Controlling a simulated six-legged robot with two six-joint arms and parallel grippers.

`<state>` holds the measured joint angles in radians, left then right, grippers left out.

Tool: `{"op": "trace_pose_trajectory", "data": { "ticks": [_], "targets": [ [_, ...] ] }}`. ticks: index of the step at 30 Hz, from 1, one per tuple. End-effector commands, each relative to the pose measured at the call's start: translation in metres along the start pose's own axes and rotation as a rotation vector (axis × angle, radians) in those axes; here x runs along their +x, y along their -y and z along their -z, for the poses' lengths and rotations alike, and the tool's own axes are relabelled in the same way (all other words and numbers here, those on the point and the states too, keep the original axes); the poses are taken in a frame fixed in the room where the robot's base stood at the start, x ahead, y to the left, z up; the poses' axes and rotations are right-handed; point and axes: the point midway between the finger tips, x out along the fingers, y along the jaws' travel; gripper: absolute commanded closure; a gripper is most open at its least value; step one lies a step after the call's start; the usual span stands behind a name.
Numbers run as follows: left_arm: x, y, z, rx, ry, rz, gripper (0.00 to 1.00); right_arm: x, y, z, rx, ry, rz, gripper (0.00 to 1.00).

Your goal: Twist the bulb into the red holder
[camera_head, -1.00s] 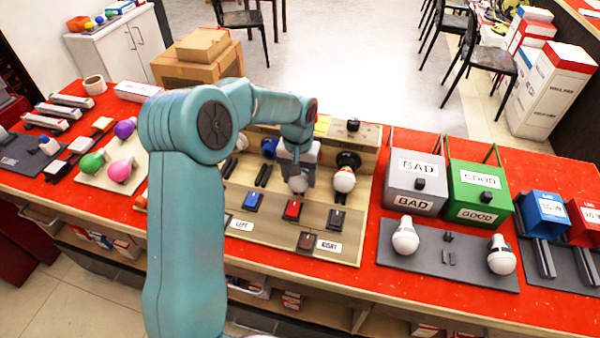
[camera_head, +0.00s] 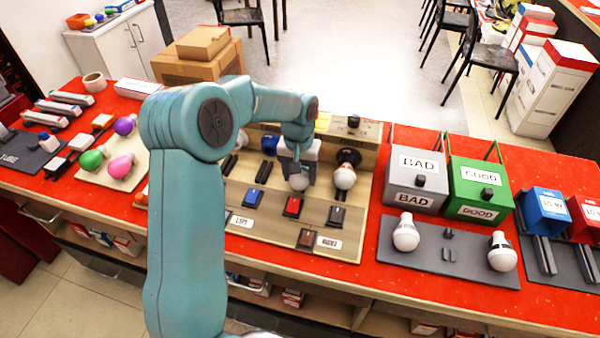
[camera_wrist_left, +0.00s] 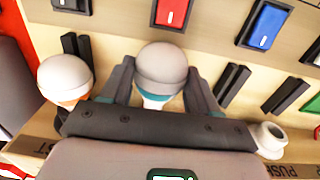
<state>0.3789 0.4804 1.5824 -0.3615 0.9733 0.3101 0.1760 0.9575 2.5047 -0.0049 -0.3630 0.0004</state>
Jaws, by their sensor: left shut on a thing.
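My left gripper (camera_head: 300,174) is shut on a white round bulb (camera_head: 299,183) at the back part of the wooden test board (camera_head: 270,220). In the left wrist view the bulb (camera_wrist_left: 161,66) sits between the two fingers of the gripper (camera_wrist_left: 160,84), its white dome facing the camera. The red holder is hidden behind the gripper and bulb, so I cannot tell how far the bulb is seated. A red switch (camera_head: 293,206) lies in front of the bulb and also shows in the left wrist view (camera_wrist_left: 172,12). My right gripper is not in view.
Another bulb (camera_head: 344,177) stands in a black holder just right of the gripper. A blue holder (camera_head: 269,145) is to its left. Grey BAD (camera_head: 415,175) and green GOOD (camera_head: 478,188) boxes stand right, behind a grey mat (camera_head: 447,262) with two bulbs.

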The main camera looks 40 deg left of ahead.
Motion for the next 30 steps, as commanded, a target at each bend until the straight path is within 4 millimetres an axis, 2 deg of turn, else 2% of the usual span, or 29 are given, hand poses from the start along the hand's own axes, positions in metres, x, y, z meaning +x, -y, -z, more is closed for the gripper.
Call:
{"op": "trace_pose_trajectory", "data": {
  "ticks": [30],
  "targets": [
    [0.0, 0.0, 0.02, 0.0, 0.0, 0.0, 0.69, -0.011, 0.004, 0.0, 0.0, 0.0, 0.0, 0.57]
  ]
}}
